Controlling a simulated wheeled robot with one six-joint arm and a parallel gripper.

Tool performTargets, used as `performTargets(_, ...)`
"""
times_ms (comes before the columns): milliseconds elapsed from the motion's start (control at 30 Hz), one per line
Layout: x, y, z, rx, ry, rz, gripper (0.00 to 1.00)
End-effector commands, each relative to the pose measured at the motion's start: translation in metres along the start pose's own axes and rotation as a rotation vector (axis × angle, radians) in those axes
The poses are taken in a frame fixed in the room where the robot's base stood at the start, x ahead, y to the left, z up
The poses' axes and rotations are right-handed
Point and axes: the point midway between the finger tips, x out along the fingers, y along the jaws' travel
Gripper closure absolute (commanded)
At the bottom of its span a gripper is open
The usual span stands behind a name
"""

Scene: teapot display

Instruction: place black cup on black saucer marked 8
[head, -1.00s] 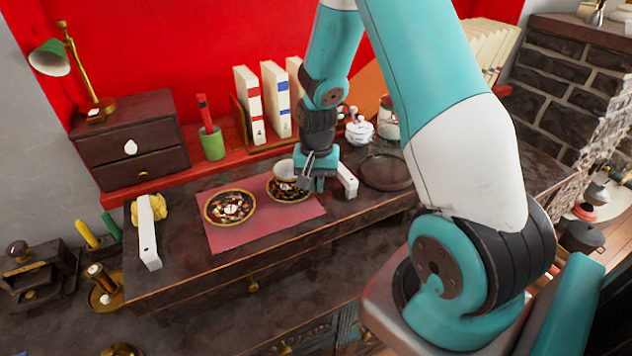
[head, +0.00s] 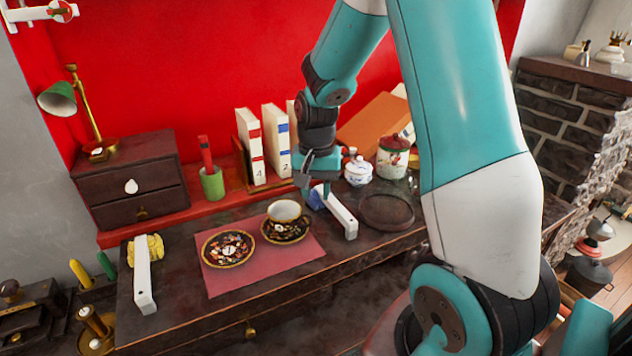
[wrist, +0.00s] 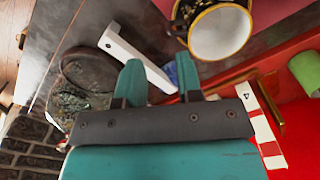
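The black cup (head: 285,211), with a gold rim and pale inside, sits upright on the right-hand black patterned saucer (head: 284,233). That saucer's number is too small to read. A second black saucer (head: 228,262) lies to the left, empty, with a white disc that seems to read 1. My gripper (head: 314,196) is to the right of the cup, apart from it, fingers down.
Both saucers rest on a pink mat (head: 265,279). A white bar (head: 341,214) lies right of my gripper, near a dark round plate (head: 387,212). Another white bar (head: 144,275) lies at left. Books (head: 277,140) and a green holder (head: 212,184) stand behind.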

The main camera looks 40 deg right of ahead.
Motion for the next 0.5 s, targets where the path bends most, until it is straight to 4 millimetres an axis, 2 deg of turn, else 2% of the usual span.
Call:
performTargets(33, -0.008, 0.0, -0.001, 0.0, 0.003, -0.002, 0.67)
performTargets(167, -0.021, -0.001, 0.001, -0.004, 0.001, -0.002, 0.67)
performTargets(267, -0.035, -0.014, 0.019, -0.091, -0.001, -0.027, 0.67)
performTargets(367, -0.06, -0.043, 0.071, -0.329, -0.005, -0.094, 0.67)
performTargets(433, -0.079, -0.06, 0.125, -0.562, -0.012, -0.156, 0.67)
performTargets(500, -0.094, -0.067, 0.18, -0.798, -0.022, -0.219, 0.67)
